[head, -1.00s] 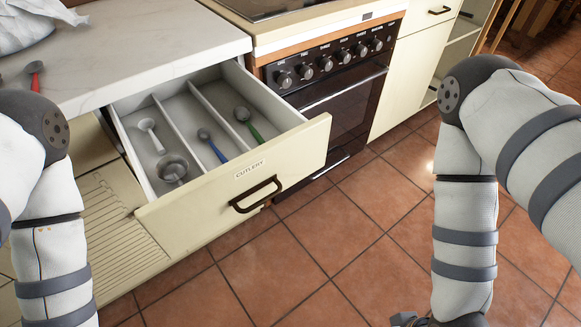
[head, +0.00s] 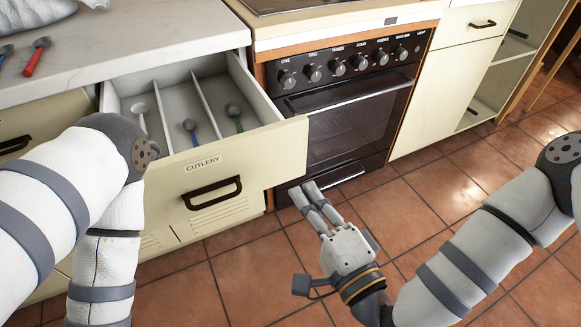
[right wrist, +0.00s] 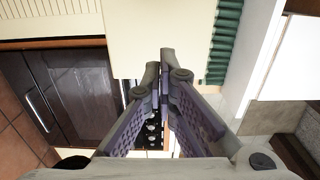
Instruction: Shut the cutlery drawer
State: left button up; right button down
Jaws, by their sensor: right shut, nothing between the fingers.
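The cutlery drawer (head: 225,166) stands open, its cream front labelled "CUTLERY" with a dark bar handle (head: 212,193). It has long compartments. A blue-handled spoon (head: 190,127) lies in the middle one, a green-handled spoon (head: 235,115) in the right one, and a pale spoon (head: 140,110) in the left one. My left arm hides the drawer's front left part; my left gripper is out of view. My right gripper (head: 307,190) is shut and empty, right of the drawer front and apart from the handle. Its closed fingers also show in the right wrist view (right wrist: 161,80).
The oven (head: 345,110) stands right of the drawer. The pale worktop (head: 130,35) above the drawer holds a red-handled utensil (head: 37,58). Cupboards (head: 440,90) and open shelves (head: 490,90) are further right. The tiled floor (head: 255,260) in front is clear.

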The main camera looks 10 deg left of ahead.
aim_at(281, 159)
jog(key=x, duration=0.7)
jog(key=shift+w, duration=0.1)
jog(key=shift+w+a, duration=0.1)
